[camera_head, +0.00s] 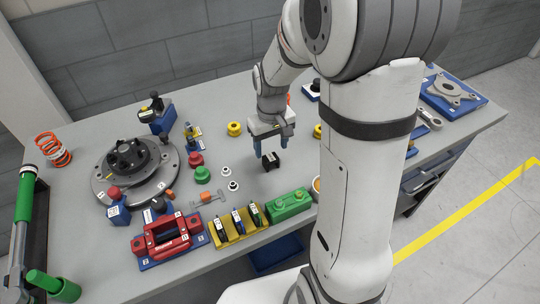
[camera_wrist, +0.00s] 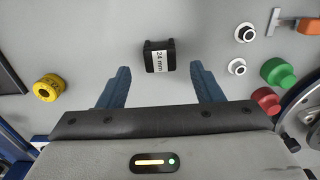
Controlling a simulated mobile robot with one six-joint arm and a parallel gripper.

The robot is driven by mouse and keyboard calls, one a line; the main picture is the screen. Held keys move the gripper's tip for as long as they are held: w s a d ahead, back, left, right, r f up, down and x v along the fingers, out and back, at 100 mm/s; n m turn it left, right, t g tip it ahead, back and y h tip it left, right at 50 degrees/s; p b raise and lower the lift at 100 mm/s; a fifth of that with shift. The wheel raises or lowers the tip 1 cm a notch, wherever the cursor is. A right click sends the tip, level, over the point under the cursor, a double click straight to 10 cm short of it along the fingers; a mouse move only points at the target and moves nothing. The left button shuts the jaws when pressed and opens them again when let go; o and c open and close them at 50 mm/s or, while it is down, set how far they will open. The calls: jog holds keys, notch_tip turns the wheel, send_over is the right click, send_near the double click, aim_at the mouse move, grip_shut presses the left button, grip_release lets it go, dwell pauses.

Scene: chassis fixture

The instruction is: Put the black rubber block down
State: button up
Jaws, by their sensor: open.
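The black rubber block (camera_head: 271,161) rests on the grey table top in the head view, just below and in front of my gripper (camera_head: 270,147). In the wrist view the block (camera_wrist: 160,57) carries a white label reading "24 mm". It lies between the lines of my two blue fingers, slightly beyond their tips, with clear gaps on both sides. My gripper (camera_wrist: 160,74) is open and empty.
A yellow knob (camera_wrist: 48,88) stands to the left in the wrist view. Green (camera_wrist: 278,72) and red (camera_wrist: 266,100) knobs and two white nuts stand to the right. A yellow rack (camera_head: 238,236) and green block (camera_head: 289,205) stand near the front edge. Table around the block is bare.

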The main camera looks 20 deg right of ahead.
aim_at(271, 158)
notch_tip(271, 158, up, 6)
jog(key=s+r+m+t, duration=0.1)
jog(key=s+r, duration=0.1)
jog(key=s, duration=0.6)
jog(key=s+r+m+t, duration=0.1)
jog(key=s+r+t, duration=0.1)
jog(key=s, duration=0.6)
jog(key=shift+r, duration=0.8)
jog(key=shift+o, duration=0.4)
jog(key=shift+a, duration=0.1)
